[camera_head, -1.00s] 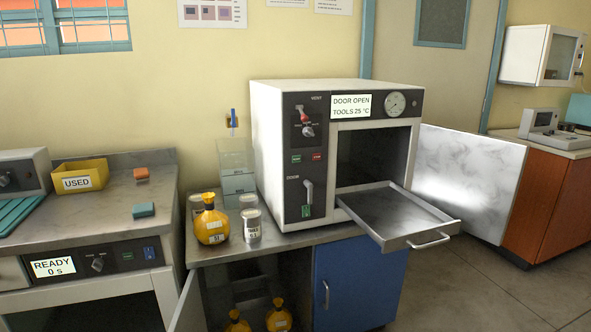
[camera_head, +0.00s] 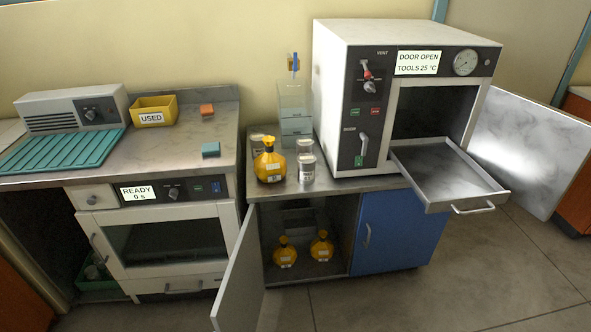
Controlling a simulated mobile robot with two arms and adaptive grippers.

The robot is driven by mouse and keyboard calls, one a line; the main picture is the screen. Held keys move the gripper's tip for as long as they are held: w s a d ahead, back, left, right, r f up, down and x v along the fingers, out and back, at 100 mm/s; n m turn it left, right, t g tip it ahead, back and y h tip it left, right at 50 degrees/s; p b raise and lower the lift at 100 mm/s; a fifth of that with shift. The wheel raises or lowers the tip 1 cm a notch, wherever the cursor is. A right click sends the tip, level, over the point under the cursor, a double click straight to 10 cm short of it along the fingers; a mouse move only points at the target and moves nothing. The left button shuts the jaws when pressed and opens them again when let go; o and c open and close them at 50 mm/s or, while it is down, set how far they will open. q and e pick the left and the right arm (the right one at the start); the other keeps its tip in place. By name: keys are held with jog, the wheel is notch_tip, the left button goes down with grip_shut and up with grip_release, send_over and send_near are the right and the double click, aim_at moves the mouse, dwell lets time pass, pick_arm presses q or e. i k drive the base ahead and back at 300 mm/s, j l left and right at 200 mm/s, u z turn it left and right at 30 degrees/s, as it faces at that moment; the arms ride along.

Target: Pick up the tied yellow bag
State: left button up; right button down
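A tied yellow bag (camera_head: 269,165) with a knotted top and a white label stands upright on the grey counter, left of the incubator. Two more tied yellow bags, one on the left (camera_head: 285,252) and one on the right (camera_head: 321,246), stand on the floor of the open cabinet below. Neither of my grippers shows in the view.
Labelled canisters (camera_head: 306,168) stand close beside the counter bag. The incubator (camera_head: 350,70) has its door open and its tray (camera_head: 450,178) pulled out. The open cabinet door (camera_head: 240,275) juts forward. A yellow USED bin (camera_head: 155,111) sits on the left counter.

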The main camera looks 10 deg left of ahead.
aim_at(284, 254)
jog(key=j, duration=0.5)
jog(key=k+j+z, duration=0.15)
jog(key=j, duration=0.75)
jog(key=k+j+z, duration=0.15)
jog(key=j, duration=0.35)
jog(key=k+j, duration=0.1)
jog(key=j, duration=0.35)
jog(key=i+l+u, duration=0.1)
jog(key=l, duration=0.4)
jog(key=i+l+u, duration=0.1)
jog(key=l, duration=0.35)
jog(key=i+l+u, duration=0.15)
jog(key=l, duration=0.35)
jog(key=i+l+u, duration=0.1)
jog(key=l, duration=0.45)
